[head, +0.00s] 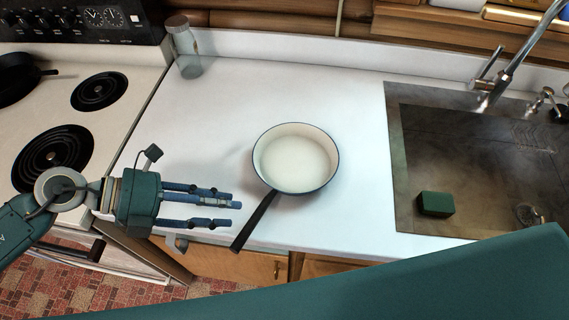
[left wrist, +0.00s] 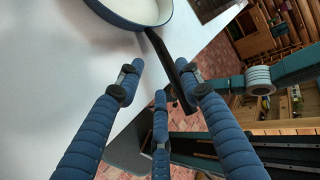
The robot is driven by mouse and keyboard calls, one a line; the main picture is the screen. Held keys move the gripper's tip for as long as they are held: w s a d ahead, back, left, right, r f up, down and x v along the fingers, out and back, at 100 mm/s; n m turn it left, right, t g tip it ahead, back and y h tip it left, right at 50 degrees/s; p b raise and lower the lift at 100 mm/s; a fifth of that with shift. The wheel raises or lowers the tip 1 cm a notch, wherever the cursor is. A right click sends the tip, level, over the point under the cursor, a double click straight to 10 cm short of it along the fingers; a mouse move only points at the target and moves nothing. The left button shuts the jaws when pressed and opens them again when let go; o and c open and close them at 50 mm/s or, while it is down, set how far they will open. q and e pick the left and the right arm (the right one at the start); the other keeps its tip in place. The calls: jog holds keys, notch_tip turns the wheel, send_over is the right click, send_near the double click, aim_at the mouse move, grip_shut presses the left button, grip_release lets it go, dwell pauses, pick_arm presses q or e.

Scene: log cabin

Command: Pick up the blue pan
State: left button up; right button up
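The blue pan (head: 297,158) sits on the white counter, with a cream inside, a thin blue rim and a black handle (head: 255,221) that points toward the front edge. In the left wrist view the pan's blue outer side (left wrist: 128,20) shows at the top, and its handle (left wrist: 172,72) runs down between my finger tips. My left gripper (head: 236,204) is open, at the left of the handle, with its fingers pointing toward it. I see no firm contact between the fingers and the handle. My right gripper is not in view.
A stove (head: 118,62) with a dark skillet (head: 18,78) stands at the left. A glass jar (head: 184,50) stands at the back of the counter (head: 350,205). A sink (head: 392,150) with a green sponge (head: 435,204) is at the right. The counter around the pan is clear.

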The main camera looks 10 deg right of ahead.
aim_at(258, 211)
pick_arm(q)
jog(key=d, duration=0.1)
jog(key=d+f, duration=0.1)
jog(key=shift+s+d+p, duration=0.3)
jog(key=shift+s+p, duration=0.05)
jog(key=shift+w+d+f, duration=0.1)
jog(key=shift+d+f, duration=0.15)
jog(key=shift+d, duration=0.05)
jog(key=p+x, duration=0.1)
jog(key=x, duration=0.2)
jog(key=shift+d+f+p, duration=0.25)
jog(key=shift+p, duration=0.05)
jog(key=shift+d+f, duration=0.3)
jog(key=shift+d, duration=0.15)
jog(key=shift+w, duration=0.1)
jog(key=shift+a, duration=0.1)
jog(key=c, duration=0.8)
grip_shut()
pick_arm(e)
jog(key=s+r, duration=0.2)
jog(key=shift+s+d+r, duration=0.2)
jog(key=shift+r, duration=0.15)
